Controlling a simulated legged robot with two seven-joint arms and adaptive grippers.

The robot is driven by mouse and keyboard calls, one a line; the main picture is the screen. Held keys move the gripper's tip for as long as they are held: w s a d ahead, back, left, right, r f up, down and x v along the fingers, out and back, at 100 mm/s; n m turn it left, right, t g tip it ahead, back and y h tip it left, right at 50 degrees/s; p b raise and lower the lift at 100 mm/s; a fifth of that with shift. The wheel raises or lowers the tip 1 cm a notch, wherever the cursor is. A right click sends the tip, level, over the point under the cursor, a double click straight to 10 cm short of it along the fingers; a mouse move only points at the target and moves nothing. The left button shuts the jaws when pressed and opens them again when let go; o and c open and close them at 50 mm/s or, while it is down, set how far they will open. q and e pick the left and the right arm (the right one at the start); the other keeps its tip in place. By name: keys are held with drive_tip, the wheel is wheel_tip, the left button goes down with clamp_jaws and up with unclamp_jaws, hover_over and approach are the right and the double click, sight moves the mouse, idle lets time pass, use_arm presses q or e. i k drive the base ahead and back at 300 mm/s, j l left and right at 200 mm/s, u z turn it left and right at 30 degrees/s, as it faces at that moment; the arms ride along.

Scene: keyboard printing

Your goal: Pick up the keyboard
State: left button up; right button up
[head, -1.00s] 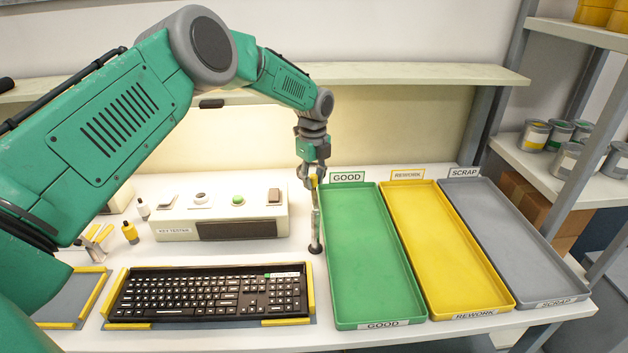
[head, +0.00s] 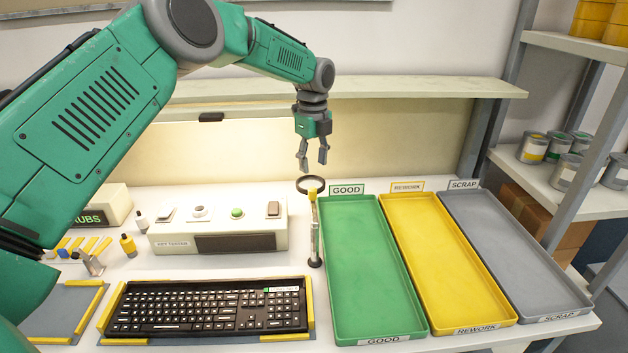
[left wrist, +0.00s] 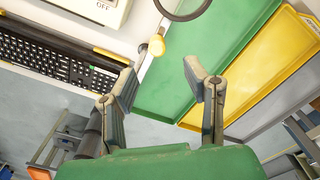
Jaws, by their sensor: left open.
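The black keyboard (head: 208,308) lies flat in a grey fixture with yellow edge rails (head: 309,302) at the front of the table. A small green and white label is at its upper right. It also shows at the upper left of the left wrist view (left wrist: 50,60). My left gripper (head: 313,166) is open and empty, pointing down above a slim stand with a black ring (head: 312,185), to the right of and well above the keyboard. The left wrist view shows its two fingers apart (left wrist: 160,90). My right gripper is not seen.
Green (head: 368,270), yellow (head: 440,262) and grey (head: 520,258) trays labelled GOOD, REWORK and SCRAP fill the right side. A key tester (head: 218,232) stands behind the keyboard. Small bottles and tools lie at the left. A shelf with cans (head: 560,146) is far right.

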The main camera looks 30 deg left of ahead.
sight(271, 305)
drive_tip(key=k, duration=1)
